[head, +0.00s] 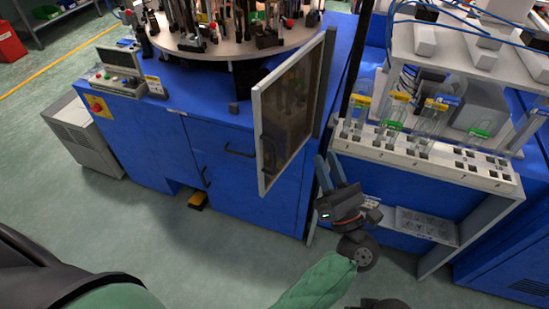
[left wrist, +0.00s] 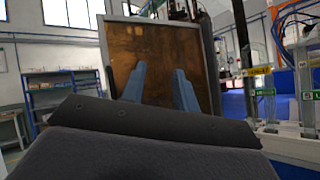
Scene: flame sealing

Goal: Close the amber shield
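The amber shield (head: 291,112) is a framed, see-through brown panel with a light grey frame. It stands swung out from the blue machine (head: 215,150), its right edge by a dark upright post. A dark handle sits low on its left edge. My left gripper (head: 328,160) is just right of the shield's lower right side, its two blue fingers pointing up and apart with nothing between them. In the left wrist view the shield (left wrist: 165,50) fills the middle behind the open fingers (left wrist: 160,82); I cannot tell whether they touch it. My right gripper is not in view.
A round table (head: 225,40) with several fixtures stands behind the shield. A control panel (head: 125,75) is at the left. A white rack (head: 430,155) with several clear tubes stands close right of my left gripper. The green floor in front is mostly clear.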

